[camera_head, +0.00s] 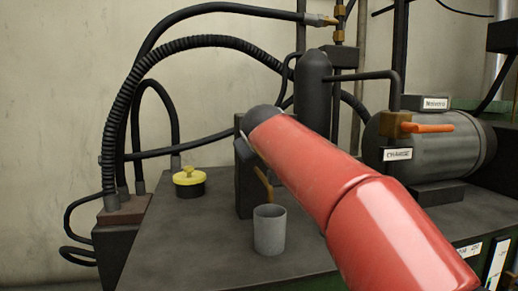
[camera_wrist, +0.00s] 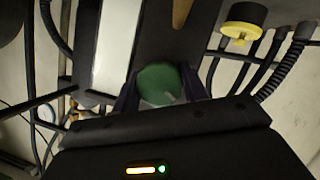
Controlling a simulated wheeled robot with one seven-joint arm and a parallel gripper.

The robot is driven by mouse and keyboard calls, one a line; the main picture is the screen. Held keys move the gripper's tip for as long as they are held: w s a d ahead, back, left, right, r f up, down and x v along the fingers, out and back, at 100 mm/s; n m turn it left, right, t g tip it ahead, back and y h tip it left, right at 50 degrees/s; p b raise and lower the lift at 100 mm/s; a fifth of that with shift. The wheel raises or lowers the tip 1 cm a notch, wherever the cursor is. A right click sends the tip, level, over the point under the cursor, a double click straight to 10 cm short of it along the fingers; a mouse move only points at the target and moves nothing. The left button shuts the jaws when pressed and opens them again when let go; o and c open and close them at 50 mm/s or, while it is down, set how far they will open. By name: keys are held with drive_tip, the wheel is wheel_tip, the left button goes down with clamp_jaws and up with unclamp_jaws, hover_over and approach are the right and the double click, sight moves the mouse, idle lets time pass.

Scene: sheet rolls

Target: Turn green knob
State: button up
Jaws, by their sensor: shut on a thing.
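The green knob (camera_wrist: 160,84) shows in the wrist view as a rounded green piece in the middle. My gripper (camera_wrist: 160,90) has one dark finger on each side of it and is shut on it. In the head view my red arm reaches over the machine and covers both my gripper and the green knob. How far the knob is turned cannot be told.
A yellow-topped knob (camera_head: 189,178) stands at the left, also in the wrist view (camera_wrist: 243,22). A grey cup (camera_head: 269,230) stands in front. A tank (camera_head: 435,150) with an orange handle (camera_head: 432,128) is at right. Black hoses (camera_head: 200,42) arch behind.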

drive_tip(key=n+h+b, duration=0.1)
drive_tip(key=n, duration=0.1)
drive_tip(key=n+t+h+b, duration=0.1)
drive_tip(key=n+b, duration=0.1)
drive_tip(key=shift+f+t, duration=0.2)
drive_tip(key=shift+t, duration=0.1)
drive_tip(key=n+t+h+b, duration=0.1)
drive_tip(key=n+b, duration=0.2)
drive_tip(key=n, duration=0.1)
drive_tip(key=shift+t, duration=0.4)
drive_tip(key=shift+r+n, duration=0.15)
drive_tip(key=shift+n, duration=0.15)
drive_tip(key=o, duration=1)
drive_tip(key=s+b, duration=0.1)
drive_tip(key=s, duration=0.6)
drive_tip(key=shift+s+a+r+b, duration=0.15)
drive_tip(key=shift+s+a+b, duration=0.25)
drive_tip(key=shift+a, duration=0.05)
